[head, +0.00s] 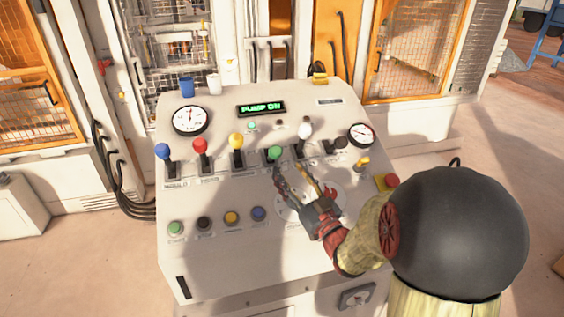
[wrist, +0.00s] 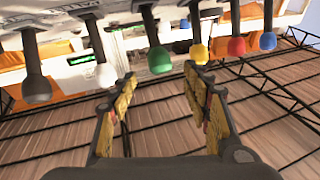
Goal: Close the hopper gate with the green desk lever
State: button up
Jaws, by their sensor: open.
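The green lever (head: 275,153) stands in the middle of the row of levers on the desk. Its green knob also shows in the wrist view (wrist: 159,60), in line with the gap between my fingers and beyond the tips. My gripper (head: 290,175) is open and empty, on the near side of the green lever. In the wrist view my gripper (wrist: 160,76) has its two yellow-padded fingers spread apart. No contact with the lever shows. I cannot tell which part of the machine behind is the hopper gate.
The yellow lever (head: 236,141) and white lever (head: 304,131) flank the green one. The red lever (head: 200,147), blue lever (head: 163,152) and black lever (head: 340,143) are farther out. Several push buttons (head: 231,218) line the front. A red button (head: 392,180) is at right. A display (head: 261,108) reads PUMP ON.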

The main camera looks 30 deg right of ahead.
jog(key=v, duration=0.3)
jog(key=shift+s, duration=0.15)
jog(key=shift+o, duration=0.2)
dwell(0.8)
